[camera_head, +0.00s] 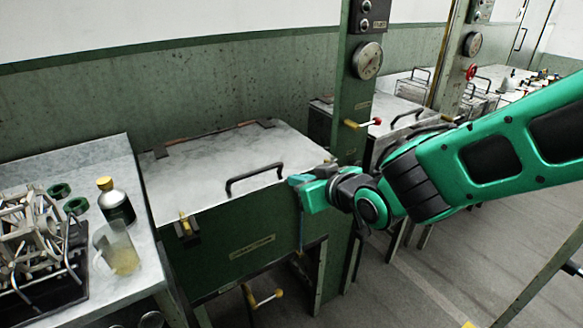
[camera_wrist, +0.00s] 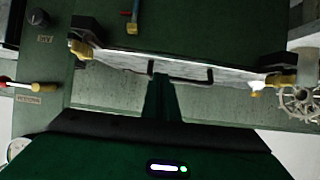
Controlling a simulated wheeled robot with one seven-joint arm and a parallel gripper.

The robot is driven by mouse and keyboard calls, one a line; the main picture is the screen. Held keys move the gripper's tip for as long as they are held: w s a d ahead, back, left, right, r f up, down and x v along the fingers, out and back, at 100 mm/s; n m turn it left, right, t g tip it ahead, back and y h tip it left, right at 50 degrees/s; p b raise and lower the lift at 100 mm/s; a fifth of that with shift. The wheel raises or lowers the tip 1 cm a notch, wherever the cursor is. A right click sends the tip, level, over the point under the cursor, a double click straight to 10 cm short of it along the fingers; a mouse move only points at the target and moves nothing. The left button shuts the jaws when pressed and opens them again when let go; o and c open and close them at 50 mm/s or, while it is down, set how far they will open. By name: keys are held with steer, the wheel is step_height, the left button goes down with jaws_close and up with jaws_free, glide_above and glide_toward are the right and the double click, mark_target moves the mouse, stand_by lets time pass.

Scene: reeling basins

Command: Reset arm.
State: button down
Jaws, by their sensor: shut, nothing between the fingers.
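My green arm (camera_head: 500,155) reaches in from the right in the head view. My gripper (camera_head: 305,193) is at its end, shut and empty, beside the front right corner of a closed basin lid (camera_head: 205,165). The lid is grey metal with a black bar handle (camera_head: 253,175) on top, to the left of the gripper. Whether the gripper touches the lid edge cannot be told. In the wrist view the shut gripper (camera_wrist: 161,80) shows as a dark green shape in front of the lid (camera_wrist: 120,58) and its handle (camera_wrist: 183,80).
A side table (camera_head: 95,150) at left holds a dark bottle (camera_head: 115,203), a glass beaker (camera_head: 118,250) and a rack (camera_head: 30,230). A green post (camera_head: 345,140) with a gauge (camera_head: 366,60) stands behind my gripper. Floor (camera_head: 440,270) is open at lower right.

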steer(key=s+d+f+m+g+h, duration=0.2)
steer(key=d+m+h, duration=0.15)
steer(key=d, duration=1.15)
steer(key=s+d+f+m+g+h, duration=0.25)
steer(key=d+h, duration=0.25)
steer(key=d, duration=1)
steer(key=s+d+m+g, duration=0.2)
steer(key=s+d, duration=0.2)
steer(key=s, duration=0.3)
steer(key=s+d+r+m+g+y, duration=0.1)
steer(key=s+d+m+g, duration=0.1)
steer(key=s, duration=0.5)
steer(key=s+d+m+g, duration=0.2)
steer(key=s+d+m, duration=0.1)
steer(key=s+d, duration=0.3)
steer(key=shift+s+d+r, duration=0.15)
steer(key=shift+s+d, duration=0.15)
steer(key=shift+s, duration=0.6)
